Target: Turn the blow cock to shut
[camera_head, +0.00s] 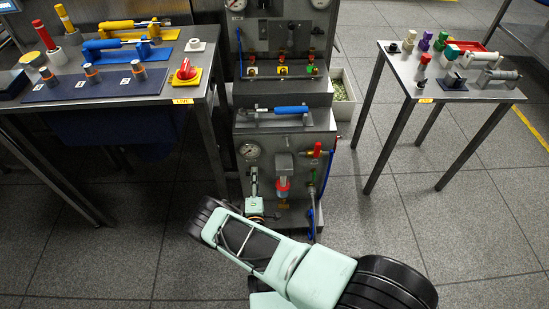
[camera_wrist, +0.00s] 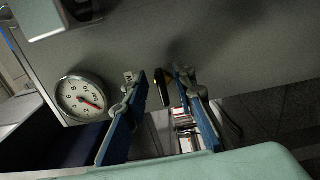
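My gripper (camera_head: 254,178) is at the front of the lower grey panel (camera_head: 238,133), below its round gauge (camera_head: 249,150). In the wrist view my gripper (camera_wrist: 165,85) is open, with its two blue-padded fingers apart. A small dark piece with a brass-coloured edge (camera_wrist: 163,88) shows between the fingertips. It may be the blow cock's handle, but I cannot tell for sure, nor whether a finger touches it. A small white label (camera_wrist: 130,77) sits beside the left fingertip. In the head view my gripper hides that part of the panel.
Right of my gripper are a clear-bowled unit with a red ring (camera_head: 283,186), a red handle (camera_head: 317,150) and blue piping (camera_head: 325,183). A blue-handled tool (camera_head: 290,110) lies on the ledge above.

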